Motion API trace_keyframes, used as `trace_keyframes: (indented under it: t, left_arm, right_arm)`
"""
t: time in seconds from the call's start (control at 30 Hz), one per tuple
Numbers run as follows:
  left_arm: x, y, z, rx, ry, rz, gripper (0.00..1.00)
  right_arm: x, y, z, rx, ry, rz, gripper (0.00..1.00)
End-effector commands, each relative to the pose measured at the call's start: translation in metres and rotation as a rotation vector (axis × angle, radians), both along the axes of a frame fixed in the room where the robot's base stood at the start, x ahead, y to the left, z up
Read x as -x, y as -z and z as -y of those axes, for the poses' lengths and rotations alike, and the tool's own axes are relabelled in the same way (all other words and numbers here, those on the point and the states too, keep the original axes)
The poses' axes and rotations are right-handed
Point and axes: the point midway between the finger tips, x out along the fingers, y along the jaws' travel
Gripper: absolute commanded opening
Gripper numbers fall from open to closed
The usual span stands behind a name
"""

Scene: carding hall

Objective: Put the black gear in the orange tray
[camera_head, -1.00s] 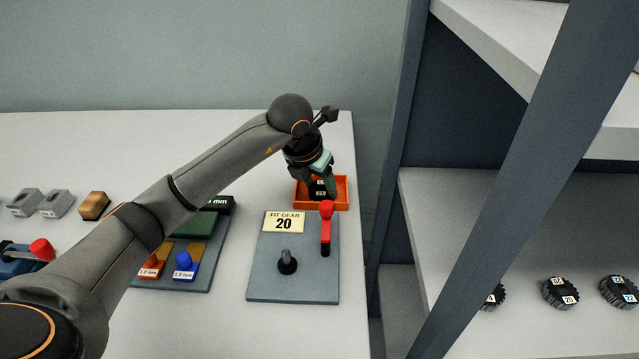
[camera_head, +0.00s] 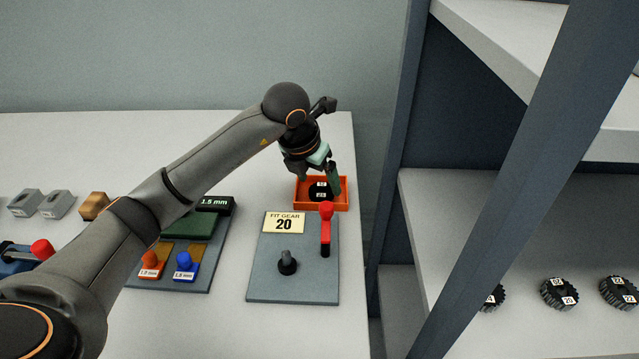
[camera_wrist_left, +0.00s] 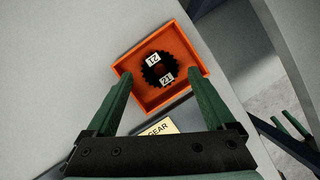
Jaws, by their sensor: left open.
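The black gear (camera_head: 319,191) lies in the orange tray (camera_head: 341,204) near the far right of the table. In the left wrist view the gear (camera_wrist_left: 160,70) sits flat inside the tray (camera_wrist_left: 149,98), with white labels on its top that seem to read 21 or 12. My left gripper (camera_head: 320,180) is open and empty just above the tray. In the left wrist view its green fingers (camera_wrist_left: 158,82) are spread wide, one on each side of the gear and apart from it.
A grey board (camera_head: 265,285) with a post, a red-knobbed lever (camera_head: 326,225) and a "FIT GEAR 20" sign (camera_head: 284,222) lies in front of the tray. Several gears (camera_head: 560,293) stand on the shelf at right, behind a dark upright (camera_head: 510,170). Another board (camera_head: 205,275) has coloured knobs.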

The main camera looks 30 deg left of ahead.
Motion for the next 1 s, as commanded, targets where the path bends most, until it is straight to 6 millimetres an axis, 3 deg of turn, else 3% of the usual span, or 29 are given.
trace_keyframes:
  t: [0.2, 0.4, 0.6, 1.0]
  left_arm:
    - [0.018, -0.048, -0.002, -0.002, 0.000, 0.005, 0.88]
    - [0.031, -0.078, -0.002, 0.000, 0.000, 0.003, 0.88]
    - [0.037, -0.089, -0.003, -0.001, 0.000, 0.001, 0.88]
    - [0.037, -0.089, -0.003, -0.001, 0.000, 0.000, 0.88]
  right_arm:
    - [0.000, -0.002, 0.002, 0.003, 0.004, 0.002, 0.50]
    - [0.001, -0.001, 0.005, 0.007, 0.009, 0.001, 0.50]
    - [0.004, 0.000, 0.007, 0.008, 0.011, -0.006, 0.50]
    - [0.004, 0.000, 0.007, 0.008, 0.012, -0.007, 0.50]
